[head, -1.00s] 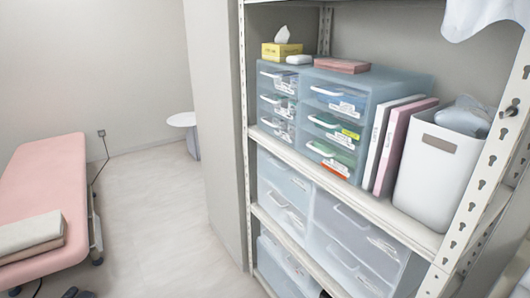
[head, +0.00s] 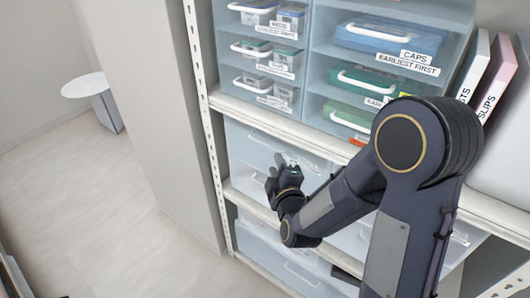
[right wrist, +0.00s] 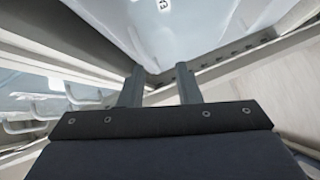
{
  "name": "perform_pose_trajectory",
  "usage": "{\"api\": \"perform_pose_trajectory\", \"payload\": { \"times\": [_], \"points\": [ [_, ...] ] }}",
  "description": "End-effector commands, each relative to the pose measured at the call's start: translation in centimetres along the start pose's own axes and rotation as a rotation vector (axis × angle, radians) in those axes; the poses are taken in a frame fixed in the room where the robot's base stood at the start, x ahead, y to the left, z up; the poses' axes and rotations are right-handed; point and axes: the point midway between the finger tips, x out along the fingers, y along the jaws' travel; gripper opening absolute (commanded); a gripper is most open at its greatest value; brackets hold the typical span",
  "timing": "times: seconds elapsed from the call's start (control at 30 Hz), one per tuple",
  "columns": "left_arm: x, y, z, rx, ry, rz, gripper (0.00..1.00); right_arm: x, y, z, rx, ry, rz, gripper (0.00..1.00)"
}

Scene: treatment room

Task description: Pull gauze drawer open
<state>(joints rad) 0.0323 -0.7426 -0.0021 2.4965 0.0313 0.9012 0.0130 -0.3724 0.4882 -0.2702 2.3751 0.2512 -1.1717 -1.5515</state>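Translucent blue drawer units stand on the shelf in the head view, a left stack (head: 262,55) and a right stack (head: 390,60). Their drawers have white handles and look shut. My right gripper (head: 277,172) is in front of the larger clear drawers (head: 247,143) on the shelf below, lower than the small drawers. In the right wrist view its two fingers (right wrist: 160,86) are apart with nothing between them. My left gripper is not in view.
The shelf's front edge (head: 264,119) lies between the small drawers and my right gripper. A perforated metal post (head: 205,110) stands at the left. White and pink binders (head: 495,75) stand at the right. Open floor (head: 90,190) and a round white table (head: 90,86) are at the left.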

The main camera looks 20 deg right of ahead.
Motion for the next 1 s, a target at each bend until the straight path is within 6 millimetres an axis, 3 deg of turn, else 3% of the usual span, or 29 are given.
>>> {"api": "perform_pose_trajectory", "payload": {
  "times": [0.03,0.1,0.3,0.43,0.8,1.0],
  "points": [
    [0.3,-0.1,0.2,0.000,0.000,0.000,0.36,0.2,-1.0,-0.3,-0.112,0.002,0.049,0.30],
    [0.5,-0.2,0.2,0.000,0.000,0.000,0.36,0.3,-1.2,-0.7,-0.247,-0.001,0.127,0.30],
    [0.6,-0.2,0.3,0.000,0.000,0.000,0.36,0.1,-1.1,-1.6,-0.445,-0.012,0.250,0.30],
    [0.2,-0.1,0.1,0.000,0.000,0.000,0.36,1.2,-0.6,-1.7,-0.461,-0.016,0.265,0.30],
    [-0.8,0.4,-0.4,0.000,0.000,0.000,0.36,6.5,0.8,-1.9,-0.457,-0.015,0.262,0.30],
    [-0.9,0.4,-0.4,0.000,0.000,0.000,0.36,7.4,0.9,-1.9,-0.457,-0.014,0.260,0.30]
  ]
}}
